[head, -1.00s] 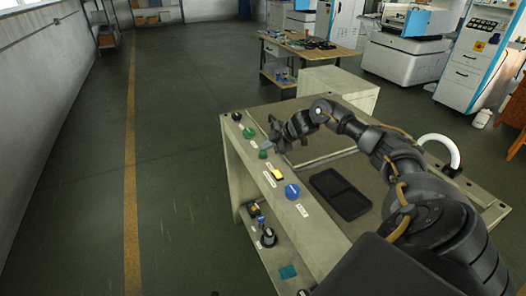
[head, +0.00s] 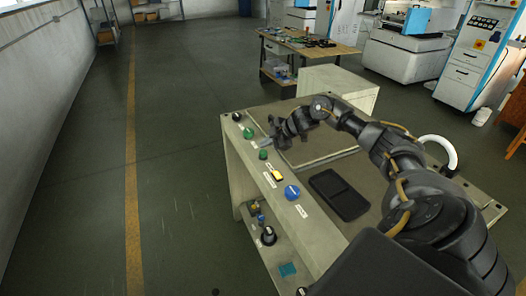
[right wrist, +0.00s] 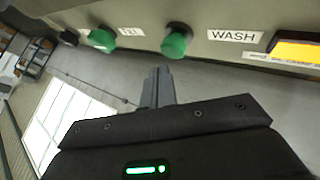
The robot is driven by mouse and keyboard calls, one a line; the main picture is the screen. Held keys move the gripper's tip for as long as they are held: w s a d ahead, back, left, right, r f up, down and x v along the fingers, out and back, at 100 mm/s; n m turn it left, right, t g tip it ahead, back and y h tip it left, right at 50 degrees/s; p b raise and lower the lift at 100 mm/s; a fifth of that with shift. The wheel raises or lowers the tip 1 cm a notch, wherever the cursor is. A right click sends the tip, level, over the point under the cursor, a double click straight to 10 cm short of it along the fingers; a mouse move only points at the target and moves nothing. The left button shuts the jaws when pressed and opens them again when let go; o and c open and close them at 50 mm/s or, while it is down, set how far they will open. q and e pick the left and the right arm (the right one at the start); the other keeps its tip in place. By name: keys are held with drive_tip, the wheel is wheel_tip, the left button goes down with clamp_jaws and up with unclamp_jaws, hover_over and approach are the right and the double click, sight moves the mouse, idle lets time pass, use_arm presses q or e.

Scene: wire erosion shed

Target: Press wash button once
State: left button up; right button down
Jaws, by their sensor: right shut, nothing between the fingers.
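The control panel strip holds two green buttons. The nearer green button (head: 263,155) has the WASH label (right wrist: 234,36) beside it in the right wrist view, where the button (right wrist: 176,40) stands out from the panel. The farther green button (head: 249,133) also shows in the right wrist view (right wrist: 102,39), with another label between the two. My right gripper (head: 269,145) is shut and empty, close to the nearer green button. In the right wrist view its fingertips (right wrist: 159,74) point toward that button, seemingly apart from it. My left gripper is not in view.
A yellow button (head: 278,175) and a blue round knob (head: 292,192) sit nearer on the same strip, a black knob (head: 237,117) at its far end. A dark tray (head: 340,194) lies on the machine top. The floor to the left is clear.

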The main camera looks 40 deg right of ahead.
sight(266, 152)
drive_tip(key=shift+r+p, duration=2.1)
drive_tip(key=shift+r, duration=0.35)
drive_tip(key=shift+f, duration=0.1)
